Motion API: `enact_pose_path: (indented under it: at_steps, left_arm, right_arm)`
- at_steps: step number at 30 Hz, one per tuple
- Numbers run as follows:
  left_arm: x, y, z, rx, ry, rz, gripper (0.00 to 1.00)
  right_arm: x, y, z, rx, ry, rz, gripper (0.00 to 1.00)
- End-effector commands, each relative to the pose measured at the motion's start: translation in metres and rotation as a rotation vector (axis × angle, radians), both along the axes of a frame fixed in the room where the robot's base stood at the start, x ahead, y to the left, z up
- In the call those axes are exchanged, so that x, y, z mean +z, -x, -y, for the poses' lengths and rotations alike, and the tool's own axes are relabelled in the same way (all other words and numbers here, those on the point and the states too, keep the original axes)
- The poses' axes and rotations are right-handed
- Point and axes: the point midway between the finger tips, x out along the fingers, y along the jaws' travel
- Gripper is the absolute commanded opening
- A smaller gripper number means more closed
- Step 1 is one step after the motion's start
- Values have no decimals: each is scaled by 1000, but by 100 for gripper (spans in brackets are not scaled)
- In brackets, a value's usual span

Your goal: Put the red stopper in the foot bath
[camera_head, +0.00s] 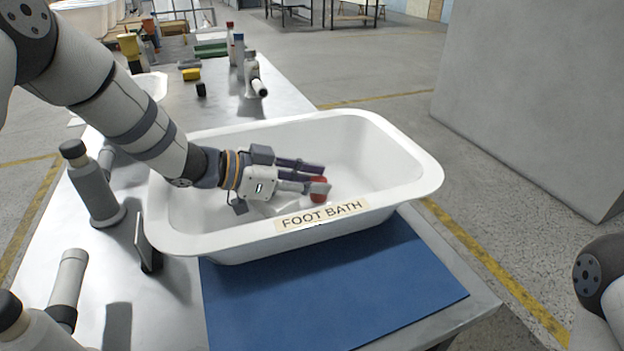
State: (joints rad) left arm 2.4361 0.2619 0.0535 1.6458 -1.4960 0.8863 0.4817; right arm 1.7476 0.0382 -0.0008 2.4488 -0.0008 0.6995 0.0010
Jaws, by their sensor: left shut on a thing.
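The white foot bath (415,172) stands on the bench, with a "FOOT BATH" label on its near rim. My left gripper (316,182) reaches in over the left rim and is inside the outline of the tub. It is shut on the red stopper (319,195), which shows between and below its fingertips. Whether the stopper touches the tub floor I cannot tell. My right gripper is out of view; only part of my right arm shows at the right edge.
A blue mat (330,295) lies under and in front of the tub. A grey bottle (92,190) and a dark upright plate (147,245) stand left of it. Bottles (239,50) and a yellow block (191,74) sit farther back. A grey block fills the right background.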

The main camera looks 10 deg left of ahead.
Motion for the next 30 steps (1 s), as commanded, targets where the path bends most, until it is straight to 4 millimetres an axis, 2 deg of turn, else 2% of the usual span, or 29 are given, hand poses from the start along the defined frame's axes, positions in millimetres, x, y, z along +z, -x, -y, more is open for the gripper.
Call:
enact_pose_path:
  at_steps: [11,12,14,23,26,30]
  left_arm:
    - [-5,-1,0,-1,1,3,2]
    - [-4,-1,0,0,0,4,35]
    - [-4,-1,0,0,0,4,46]
    - [-1,-1,0,0,1,4,46]
    - [7,6,-11,1,-1,5,46]
    - [21,22,-36,3,1,8,46]
  right_arm:
    - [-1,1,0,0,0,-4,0]
    - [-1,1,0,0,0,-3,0]
    - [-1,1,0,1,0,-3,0]
    - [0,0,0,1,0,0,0]
    - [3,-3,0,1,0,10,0]
    - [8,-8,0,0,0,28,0]
